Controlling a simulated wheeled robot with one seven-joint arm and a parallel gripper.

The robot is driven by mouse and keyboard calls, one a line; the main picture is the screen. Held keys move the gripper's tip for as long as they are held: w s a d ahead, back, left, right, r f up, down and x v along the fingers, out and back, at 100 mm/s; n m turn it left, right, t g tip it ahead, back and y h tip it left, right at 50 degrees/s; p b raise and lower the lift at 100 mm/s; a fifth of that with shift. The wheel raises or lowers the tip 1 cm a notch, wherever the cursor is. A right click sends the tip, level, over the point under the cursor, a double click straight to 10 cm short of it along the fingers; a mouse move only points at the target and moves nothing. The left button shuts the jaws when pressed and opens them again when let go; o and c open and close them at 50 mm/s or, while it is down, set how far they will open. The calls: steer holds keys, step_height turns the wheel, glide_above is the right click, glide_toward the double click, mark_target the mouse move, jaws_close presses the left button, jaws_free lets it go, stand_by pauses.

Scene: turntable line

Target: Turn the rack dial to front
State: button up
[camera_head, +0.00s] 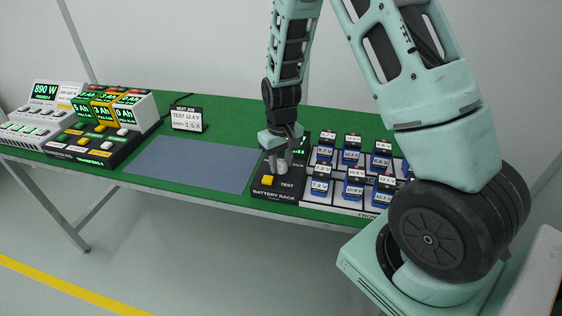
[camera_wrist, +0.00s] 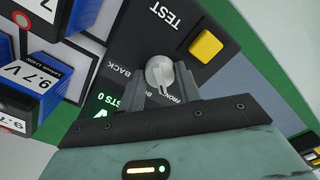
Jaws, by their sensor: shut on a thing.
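The rack dial (camera_wrist: 160,73) is a light grey knob on the black control panel of the battery rack (camera_head: 276,196). The panel carries the labels BACK and FRONT beside the dial in the wrist view. My gripper (camera_wrist: 163,88) is over the panel with its two fingers on either side of the dial, shut on it. In the head view my gripper (camera_head: 281,162) comes down onto the rack's panel and hides most of the dial. Exactly which label the dial's pointer faces I cannot tell.
A yellow button (camera_wrist: 206,46) marked TEST sits close to the dial. Blue batteries (camera_head: 351,172) with voltage labels stand in rows right of the panel. A job sign (camera_head: 187,119), a blue-grey mat (camera_head: 190,164) and charger units (camera_head: 100,125) are to the left.

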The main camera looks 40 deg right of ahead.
mark_target(281, 162)
steer(key=shift+n, duration=0.3)
steer(key=o, duration=1)
step_height(281, 162, up, 18)
steer(key=shift+f, duration=0.25)
stand_by(0.3)
